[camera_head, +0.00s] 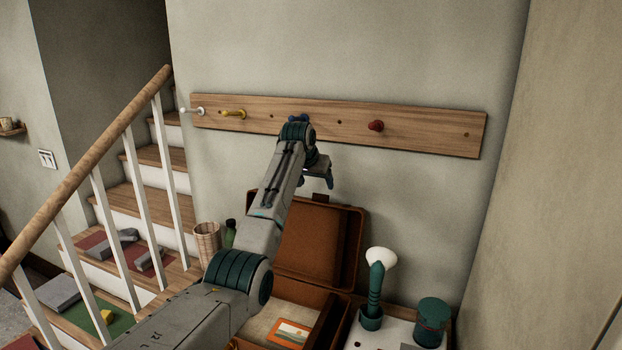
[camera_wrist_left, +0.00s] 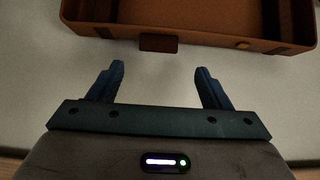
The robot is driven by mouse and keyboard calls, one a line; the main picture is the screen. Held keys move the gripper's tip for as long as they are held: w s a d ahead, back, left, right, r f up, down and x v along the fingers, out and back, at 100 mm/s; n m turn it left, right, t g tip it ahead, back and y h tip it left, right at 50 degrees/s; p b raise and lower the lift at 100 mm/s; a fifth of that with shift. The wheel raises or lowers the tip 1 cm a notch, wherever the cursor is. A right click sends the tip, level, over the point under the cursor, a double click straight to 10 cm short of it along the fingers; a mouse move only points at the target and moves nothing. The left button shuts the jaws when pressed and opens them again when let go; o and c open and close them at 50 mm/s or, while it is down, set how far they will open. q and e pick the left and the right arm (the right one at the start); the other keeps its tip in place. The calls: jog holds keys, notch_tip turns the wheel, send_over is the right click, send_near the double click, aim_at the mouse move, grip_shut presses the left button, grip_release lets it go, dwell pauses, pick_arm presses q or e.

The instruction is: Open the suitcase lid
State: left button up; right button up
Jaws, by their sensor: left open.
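The brown suitcase (camera_head: 338,322) sits below the wall rack. Its lid (camera_head: 318,245) stands raised and leans back close to the wall; the arm hides its left part. A small dark tab (camera_head: 321,198) projects from the lid's top edge. My left gripper (camera_head: 329,181) is open and empty just above that edge. In the left wrist view the lid (camera_wrist_left: 200,38) lies beyond my open fingers (camera_wrist_left: 160,80), with the tab (camera_wrist_left: 159,43) between their lines and apart from them. My right gripper is out of view.
A wooden peg rack (camera_head: 420,133) is on the wall behind my left gripper. A white-topped green brush (camera_head: 376,280) and a green jar (camera_head: 431,320) stand right of the suitcase. A basket (camera_head: 207,242) and the stair railing (camera_head: 110,140) are at the left.

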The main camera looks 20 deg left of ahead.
pick_arm(q)
jog(key=b+v, duration=0.1)
jog(key=v, duration=0.4)
jog(key=shift+r+b, duration=0.1)
jog(key=shift+b, duration=0.3)
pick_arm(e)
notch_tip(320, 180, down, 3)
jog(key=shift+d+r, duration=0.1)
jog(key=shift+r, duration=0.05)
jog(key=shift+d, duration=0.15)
